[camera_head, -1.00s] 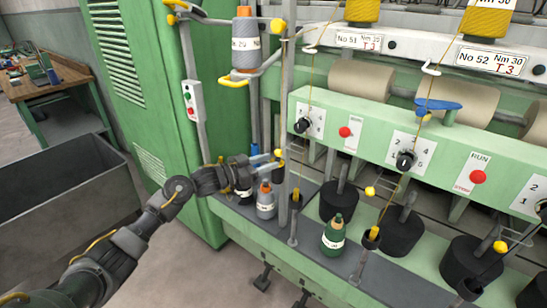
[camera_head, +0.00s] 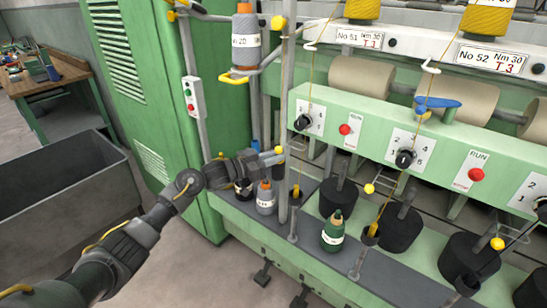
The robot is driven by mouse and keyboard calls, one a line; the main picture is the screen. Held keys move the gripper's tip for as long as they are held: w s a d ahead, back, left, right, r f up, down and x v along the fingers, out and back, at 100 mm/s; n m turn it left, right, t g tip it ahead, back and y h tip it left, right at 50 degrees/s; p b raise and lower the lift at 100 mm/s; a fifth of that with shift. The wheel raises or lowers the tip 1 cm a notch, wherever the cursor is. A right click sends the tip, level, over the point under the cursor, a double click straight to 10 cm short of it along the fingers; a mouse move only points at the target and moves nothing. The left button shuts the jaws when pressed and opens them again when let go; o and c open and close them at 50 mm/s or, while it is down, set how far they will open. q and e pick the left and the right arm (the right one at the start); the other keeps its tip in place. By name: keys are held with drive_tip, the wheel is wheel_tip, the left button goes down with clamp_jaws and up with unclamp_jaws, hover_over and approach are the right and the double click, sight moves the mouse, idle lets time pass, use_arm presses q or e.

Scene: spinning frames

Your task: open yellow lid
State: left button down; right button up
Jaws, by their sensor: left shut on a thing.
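My left gripper (camera_head: 274,156) reaches in from the left beside the grey upright post. Its fingers are closed at a small yellow knob (camera_head: 279,150), which I take to be the yellow lid's handle; the fingers partly hide the contact. Below it, a dark cup (camera_head: 295,198) with a yellow thread end stands on the grey ledge. Similar yellow knobs show further right (camera_head: 370,188) and at the lower right (camera_head: 498,244), near other dark cups. My right gripper is not in view.
A grey bobbin (camera_head: 265,200) stands below my left gripper, and a green bobbin (camera_head: 333,232) stands further right on the ledge. Black round weights (camera_head: 338,197) line the machine's bed. A grey bin (camera_head: 60,200) and a wooden workbench (camera_head: 45,80) are at left.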

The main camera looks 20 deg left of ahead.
use_arm(q)
drive_tip(key=n, duration=0.1)
drive_tip(key=n+t, duration=0.1)
drive_tip(key=shift+w+a+r+n+p, duration=0.1)
drive_tip(key=shift+a+r+n+p, duration=0.2)
drive_tip(key=shift+r+n+p, duration=0.1)
drive_tip(key=n, duration=0.1)
drive_tip(key=n+t+h, duration=0.1)
drive_tip(key=n, duration=0.1)
drive_tip(key=shift+w+a+r+p, duration=0.15)
drive_tip(key=shift+a+p, duration=0.2)
drive_tip(key=n, duration=0.1)
drive_tip(key=n+t, duration=0.1)
drive_tip(key=n, duration=0.1)
drive_tip(key=shift+w+a+r+p, duration=0.1)
drive_tip(key=shift+w+a+p, duration=0.05)
drive_tip(key=shift+a+p, duration=0.2)
drive_tip(key=shift+w+a+f+n+t+y+p, duration=0.4)
drive_tip(key=shift+n+t+y+p, duration=0.6)
drive_tip(key=shift+n, duration=1.85)
drive_tip(key=shift+a+f+n+t+y+p, duration=0.1)
drive_tip(key=shift+a+n+t+y+p, duration=0.95)
drive_tip(key=shift+n, duration=1.85)
drive_tip(key=shift+w+a+f+n+t+y+p, duration=0.2)
drive_tip(key=shift+n+t+y, duration=0.45)
drive_tip(key=shift+n+y, duration=1.5)
drive_tip(key=shift+d+n+h, duration=0.1)
drive_tip(key=shift+n+h, duration=0.4)
drive_tip(key=shift+n, duration=0.4)
